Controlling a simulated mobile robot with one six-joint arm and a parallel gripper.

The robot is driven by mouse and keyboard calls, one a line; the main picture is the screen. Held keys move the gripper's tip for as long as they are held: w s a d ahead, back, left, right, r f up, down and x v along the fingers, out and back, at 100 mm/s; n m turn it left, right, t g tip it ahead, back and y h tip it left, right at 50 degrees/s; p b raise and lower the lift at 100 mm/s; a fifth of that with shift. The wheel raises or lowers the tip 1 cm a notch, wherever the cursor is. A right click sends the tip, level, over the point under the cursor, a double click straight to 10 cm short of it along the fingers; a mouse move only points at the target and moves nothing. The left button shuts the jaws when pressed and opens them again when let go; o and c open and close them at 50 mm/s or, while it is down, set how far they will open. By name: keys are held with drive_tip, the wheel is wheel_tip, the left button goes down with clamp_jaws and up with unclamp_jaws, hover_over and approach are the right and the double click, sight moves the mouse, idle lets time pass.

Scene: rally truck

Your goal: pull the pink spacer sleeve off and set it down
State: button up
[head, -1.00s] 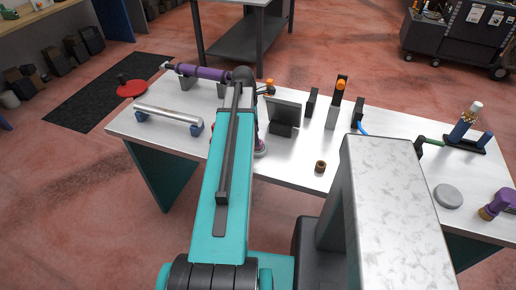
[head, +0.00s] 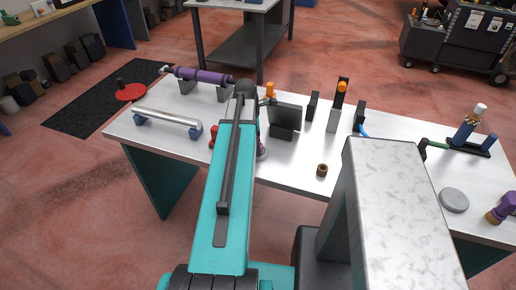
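No pink sleeve can be made out clearly. A small pinkish part (head: 262,143) shows at the right edge of my arm, low over a round grey foot on the near side of the workbench (head: 290,165). My arm hides most of it, so I cannot tell whether it is the spacer sleeve. My gripper is hidden behind my own teal arm link, so its fingers and anything between them are not visible.
A silver tube on blue supports (head: 168,122) and a purple cylinder (head: 200,76) lie on the left. A dark plate on a block (head: 285,118) stands right of my arm. Bare bench surrounds the ring.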

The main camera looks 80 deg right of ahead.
clamp_jaws()
drive_tip(key=shift+r+p, duration=2.15)
drive_tip(key=shift+r, duration=0.6)
idle(0.7)
drive_tip(key=shift+r+p, duration=1.5)
drive_tip(key=shift+r, duration=0.4)
